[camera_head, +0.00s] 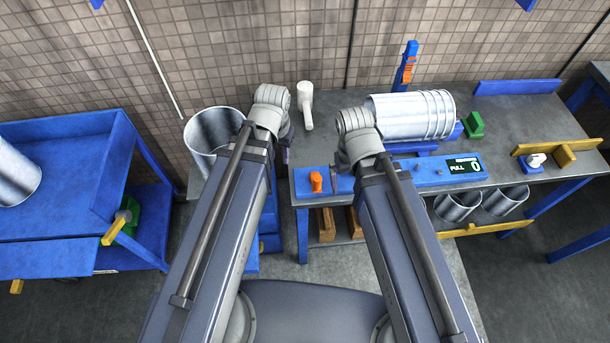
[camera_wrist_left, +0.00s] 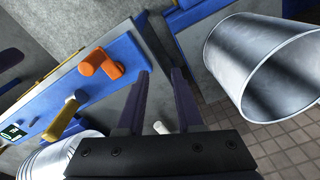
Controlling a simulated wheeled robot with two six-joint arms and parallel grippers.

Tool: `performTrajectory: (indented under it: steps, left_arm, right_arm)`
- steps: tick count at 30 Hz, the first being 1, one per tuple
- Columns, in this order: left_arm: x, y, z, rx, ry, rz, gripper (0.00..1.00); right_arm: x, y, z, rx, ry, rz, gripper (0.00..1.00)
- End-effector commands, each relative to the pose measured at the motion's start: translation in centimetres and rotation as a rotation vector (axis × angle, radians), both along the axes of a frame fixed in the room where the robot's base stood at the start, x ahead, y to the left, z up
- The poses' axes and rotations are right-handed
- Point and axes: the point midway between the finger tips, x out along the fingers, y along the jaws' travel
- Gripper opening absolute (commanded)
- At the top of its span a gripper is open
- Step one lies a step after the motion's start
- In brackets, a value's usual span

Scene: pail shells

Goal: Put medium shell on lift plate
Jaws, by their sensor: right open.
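Several bare metal shells are in view; which one is the medium shell I cannot tell for sure. One open-topped shell (camera_head: 210,135) stands left of the bench, partly behind my left arm; it also shows large in the left wrist view (camera_wrist_left: 262,70). A ribbed shell (camera_head: 412,115) lies on its side on the bench. Another (camera_head: 15,175) is on the blue cart. I cannot pick out the lift plate. My left gripper (camera_head: 285,155) is open and empty, its fingers apart in the left wrist view (camera_wrist_left: 160,100). My right gripper (camera_head: 334,180) is mostly hidden by its arm, over the bench front.
Smaller shells (camera_head: 456,206) sit below. The blue cart (camera_head: 70,220) is at left.

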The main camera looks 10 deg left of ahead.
Motion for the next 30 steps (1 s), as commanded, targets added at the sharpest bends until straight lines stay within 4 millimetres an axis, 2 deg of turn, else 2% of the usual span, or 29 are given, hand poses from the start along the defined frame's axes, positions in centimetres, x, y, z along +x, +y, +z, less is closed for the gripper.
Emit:
performTrajectory:
  steps: [1, 3, 6, 9, 13, 30]
  left_arm:
    - [-1.4, -2.2, 0.0, 0.014, 0.021, -0.041, 0.35]
    - [-2.9, -4.3, 0.0, 0.036, 0.048, -0.077, 0.35]
    - [-4.6, -6.5, 0.0, 0.060, 0.076, -0.115, 0.35]
    - [-5.7, -7.6, 0.1, 0.079, 0.090, -0.137, 0.35]
    - [-6.3, -8.2, 0.1, 0.088, 0.099, -0.147, 0.35]
    - [-6.2, -8.2, 0.1, 0.088, 0.099, -0.146, 0.35]
  right_arm:
    - [0.0, 0.0, 0.0, 0.000, 0.000, 0.000, 1.00]
    - [0.0, 0.0, 0.0, 0.000, 0.000, 0.000, 1.00]
    - [0.0, 0.0, 0.0, 0.000, 0.000, 0.000, 1.00]
    - [0.0, 0.0, 0.0, 0.000, 0.000, 0.000, 1.00]
    - [0.0, 0.0, 0.0, 0.000, 0.000, 0.000, 1.00]
    - [0.0, 0.0, 0.0, 0.000, 0.000, 0.000, 1.00]
